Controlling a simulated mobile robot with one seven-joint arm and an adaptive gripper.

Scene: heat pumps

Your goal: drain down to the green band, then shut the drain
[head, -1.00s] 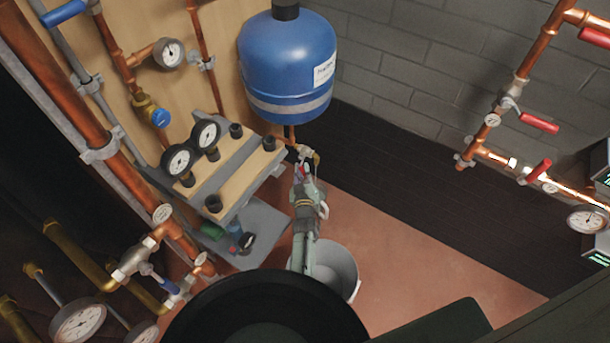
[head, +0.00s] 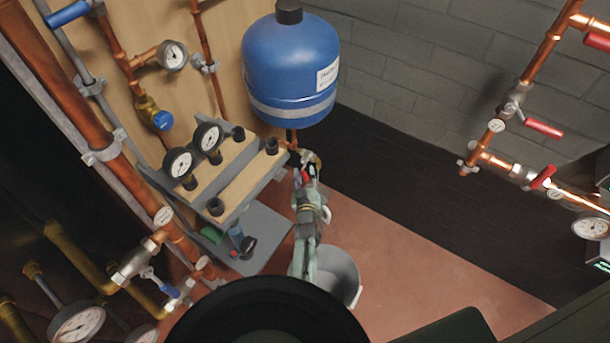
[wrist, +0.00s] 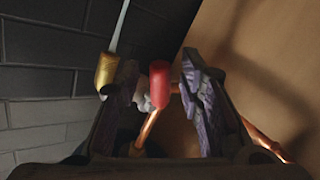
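The drain valve (head: 311,157) sits under the blue vessel (head: 291,70), with a small red handle (head: 306,176) that also shows in the wrist view (wrist: 159,82). My gripper (wrist: 160,95) is open, one finger on each side of the red handle, with small gaps visible between handle and fingers. A brass outlet (wrist: 107,72) is beside the left finger. Two black-rimmed gauges (head: 179,163) (head: 207,137) stand on the shelf, and another gauge (head: 173,55) is on the wall pipe. I cannot make out a green band.
The grey shelf (head: 262,176) with open stubs lies just left of my gripper. Copper pipes with red-handled valves (head: 543,128) run along the right. A blue-handled valve (head: 160,287) is at the lower left. The floor right of the bucket is clear.

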